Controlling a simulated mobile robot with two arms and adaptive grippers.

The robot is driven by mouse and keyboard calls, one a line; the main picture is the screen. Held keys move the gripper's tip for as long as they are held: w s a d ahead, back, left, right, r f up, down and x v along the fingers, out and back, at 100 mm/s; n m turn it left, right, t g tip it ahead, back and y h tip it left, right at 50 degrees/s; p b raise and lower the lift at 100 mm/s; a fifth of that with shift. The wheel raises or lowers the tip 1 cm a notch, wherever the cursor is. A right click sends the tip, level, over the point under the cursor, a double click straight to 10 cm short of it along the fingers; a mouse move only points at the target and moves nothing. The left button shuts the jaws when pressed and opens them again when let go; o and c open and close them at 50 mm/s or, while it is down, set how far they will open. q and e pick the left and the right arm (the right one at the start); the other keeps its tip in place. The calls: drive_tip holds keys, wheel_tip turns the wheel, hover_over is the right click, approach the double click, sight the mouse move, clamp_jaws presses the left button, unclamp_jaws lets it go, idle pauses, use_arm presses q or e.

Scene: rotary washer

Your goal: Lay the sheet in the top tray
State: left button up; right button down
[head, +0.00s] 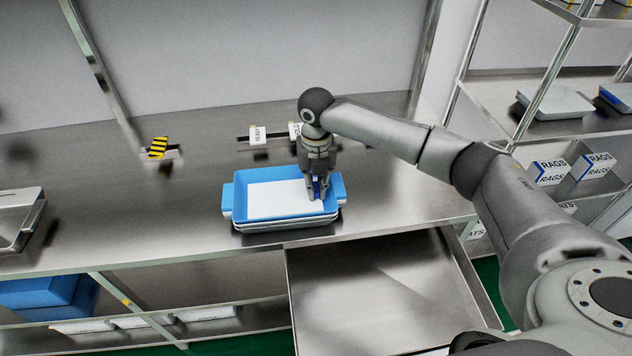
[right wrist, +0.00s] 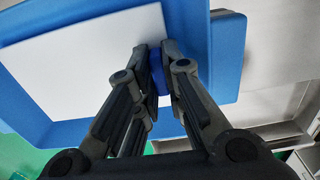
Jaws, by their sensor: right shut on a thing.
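The blue top tray (head: 228,196) sits on a stack of paler trays on the steel counter. The white sheet (head: 278,200) lies flat within the tray's rim, and it also shows in the right wrist view (right wrist: 90,65). My right gripper (head: 318,194) points down at the tray's right end. Its fingers are shut on a small dark blue tab (right wrist: 157,72) at the sheet's right edge. Whether the sheet rests fully on the tray floor is hard to tell. My left gripper is not in view.
An open steel drawer (head: 385,290) juts out below the counter, in front of the stack. A metal tray (head: 18,215) stands at the far left. Small sign holders stand behind the stack. Shelves with rags boxes (head: 550,170) are at the right.

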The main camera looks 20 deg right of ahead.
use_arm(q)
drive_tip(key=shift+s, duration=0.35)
use_arm(e)
drive_tip(key=shift+f, duration=0.15)
drive_tip(key=c, duration=1.8)
unclamp_jaws()
drive_tip(key=shift+f, duration=0.1)
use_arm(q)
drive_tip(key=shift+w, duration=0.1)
